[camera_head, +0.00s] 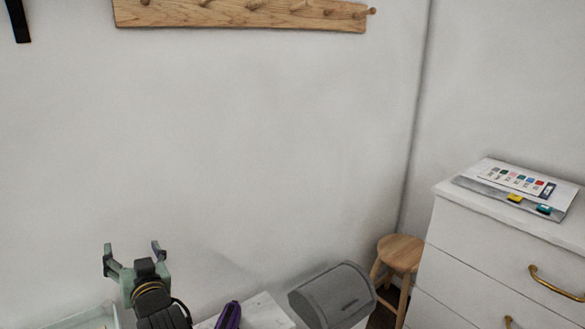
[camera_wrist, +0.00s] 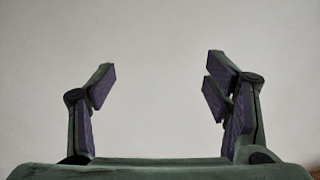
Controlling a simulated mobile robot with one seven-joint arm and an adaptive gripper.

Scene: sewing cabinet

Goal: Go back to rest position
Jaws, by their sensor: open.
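My gripper (camera_head: 133,254) is at the lower left of the head view, in front of the white wall. Its two fingers point up and stand wide apart with nothing between them. In the wrist view my gripper (camera_wrist: 158,85) shows both fingers with purple pads, open and empty, against a plain pale wall. It touches nothing that I can see.
A white drawer cabinet (camera_head: 470,250) with brass handles stands at the right, with a card sheet (camera_head: 517,182) on top. A wooden stool (camera_head: 400,252), a grey box (camera_head: 335,297) and a purple object (camera_head: 229,316) are lower. A wooden peg rail (camera_head: 240,14) hangs above.

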